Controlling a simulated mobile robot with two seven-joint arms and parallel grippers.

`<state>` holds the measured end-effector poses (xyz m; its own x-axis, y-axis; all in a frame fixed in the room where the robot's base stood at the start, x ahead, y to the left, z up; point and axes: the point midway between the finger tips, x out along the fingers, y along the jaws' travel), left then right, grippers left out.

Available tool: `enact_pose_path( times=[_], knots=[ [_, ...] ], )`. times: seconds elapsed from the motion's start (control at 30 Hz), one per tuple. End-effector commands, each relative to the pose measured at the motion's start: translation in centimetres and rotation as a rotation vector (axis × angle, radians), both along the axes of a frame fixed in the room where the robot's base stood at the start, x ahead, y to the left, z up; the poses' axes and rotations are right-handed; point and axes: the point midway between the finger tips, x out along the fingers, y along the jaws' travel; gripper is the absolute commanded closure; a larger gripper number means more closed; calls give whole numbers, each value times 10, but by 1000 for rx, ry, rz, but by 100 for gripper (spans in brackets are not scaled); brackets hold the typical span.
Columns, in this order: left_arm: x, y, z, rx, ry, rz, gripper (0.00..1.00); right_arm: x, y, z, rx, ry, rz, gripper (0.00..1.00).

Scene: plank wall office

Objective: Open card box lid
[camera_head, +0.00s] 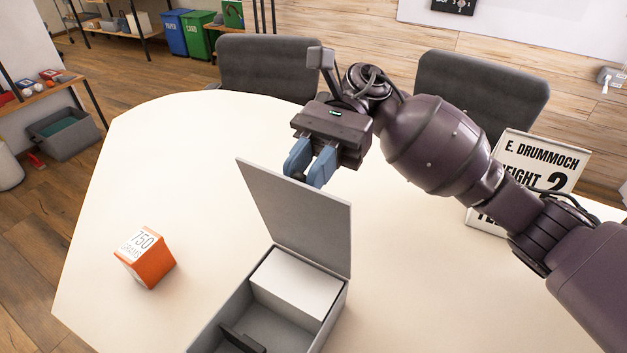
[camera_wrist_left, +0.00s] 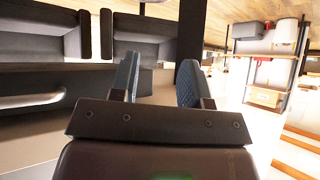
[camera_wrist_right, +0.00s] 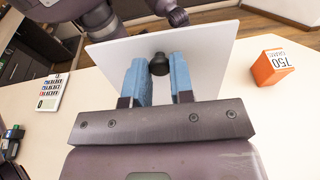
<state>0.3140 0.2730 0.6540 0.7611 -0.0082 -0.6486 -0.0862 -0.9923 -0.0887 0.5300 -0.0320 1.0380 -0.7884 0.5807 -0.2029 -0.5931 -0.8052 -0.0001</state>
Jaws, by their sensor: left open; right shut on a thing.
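The grey card box (camera_head: 335,310) stands on the cream table, with its lid (camera_head: 300,215) raised steeply, tilted up from the body. Inside show a white block and a dark item in a compartment. My right gripper (camera_head: 308,166) is behind the lid's upper edge. In the right wrist view its blue fingers (camera_wrist_right: 158,78) are shut on the black knob (camera_wrist_right: 158,64) on the lid (camera_wrist_right: 205,62). My left gripper (camera_wrist_left: 158,80) is open and empty in the left wrist view, away from the box; it is not in the head view.
An orange 750-gram block (camera_head: 148,258) stands on the table left of the box. A name sign (camera_head: 540,160) is at the right, partly behind my right arm. Grey chairs (camera_head: 268,68) line the far edge.

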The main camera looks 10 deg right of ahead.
Motion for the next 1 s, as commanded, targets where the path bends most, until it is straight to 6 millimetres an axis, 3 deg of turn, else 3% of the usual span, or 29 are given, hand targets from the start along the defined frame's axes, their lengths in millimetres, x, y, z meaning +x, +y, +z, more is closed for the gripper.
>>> enact_pose_path(
  times=[0.03,0.3,0.6,1.0],
  knots=[
    [-4,1,-9,1,19,1,57,6,-1,-9,16,34,1,100],
    [-11,1,-35,7,62,-6,57,35,-15,-16,123,182,-2,100],
    [3,-5,-29,36,14,-48,57,58,-32,-19,211,297,-1,100],
    [9,-7,-26,46,-4,-65,57,64,-38,-18,242,334,0,100]
  ],
)
